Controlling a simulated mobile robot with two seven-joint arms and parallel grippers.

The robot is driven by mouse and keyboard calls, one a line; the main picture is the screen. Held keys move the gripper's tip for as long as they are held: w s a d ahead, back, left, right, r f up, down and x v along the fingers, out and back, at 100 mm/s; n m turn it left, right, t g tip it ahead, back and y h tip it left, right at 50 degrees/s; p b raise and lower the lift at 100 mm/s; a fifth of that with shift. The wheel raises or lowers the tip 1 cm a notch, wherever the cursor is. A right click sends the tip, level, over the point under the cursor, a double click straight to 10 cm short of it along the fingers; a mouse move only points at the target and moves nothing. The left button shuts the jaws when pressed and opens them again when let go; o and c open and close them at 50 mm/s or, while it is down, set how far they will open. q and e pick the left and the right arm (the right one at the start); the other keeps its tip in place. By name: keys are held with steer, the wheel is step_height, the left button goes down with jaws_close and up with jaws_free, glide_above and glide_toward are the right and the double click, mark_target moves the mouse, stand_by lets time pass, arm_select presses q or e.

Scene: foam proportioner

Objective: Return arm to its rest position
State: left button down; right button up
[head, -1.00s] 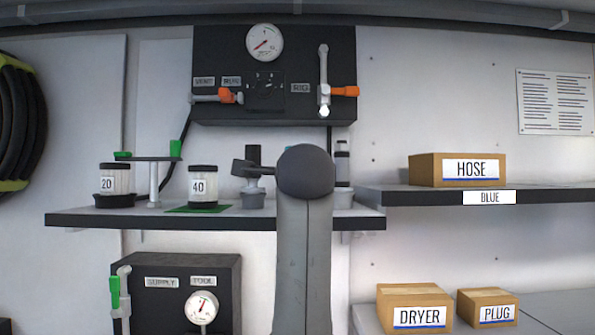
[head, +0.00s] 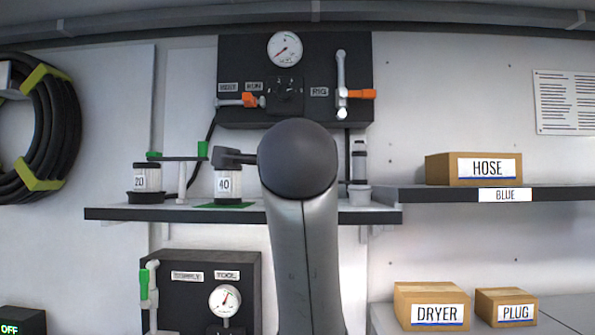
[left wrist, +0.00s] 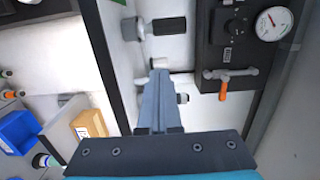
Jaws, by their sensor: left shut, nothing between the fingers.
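My left gripper shows in the left wrist view (left wrist: 160,82) as two grey fingers closed together, with nothing between them. They point toward a wall with a black panel (left wrist: 240,40) that carries a gauge and an orange-handled lever. In the head view a rounded dark grey link of my arm rises through the middle, in front of the shelf (head: 110,214). A dark stub sticks out to the left from behind its round top. The left gripper's fingers cannot be made out there. My right gripper is in neither view.
Jars 20 (head: 147,178) and 40 (head: 228,184) stand on the shelf. The upper panel (head: 295,110) and lower panel (head: 200,290) flank it. A HOSE box (head: 440,169) sits on the right shelf; DRYER (head: 405,310) and PLUG (head: 485,308) boxes sit lower. A hose coil (head: 45,140) hangs left.

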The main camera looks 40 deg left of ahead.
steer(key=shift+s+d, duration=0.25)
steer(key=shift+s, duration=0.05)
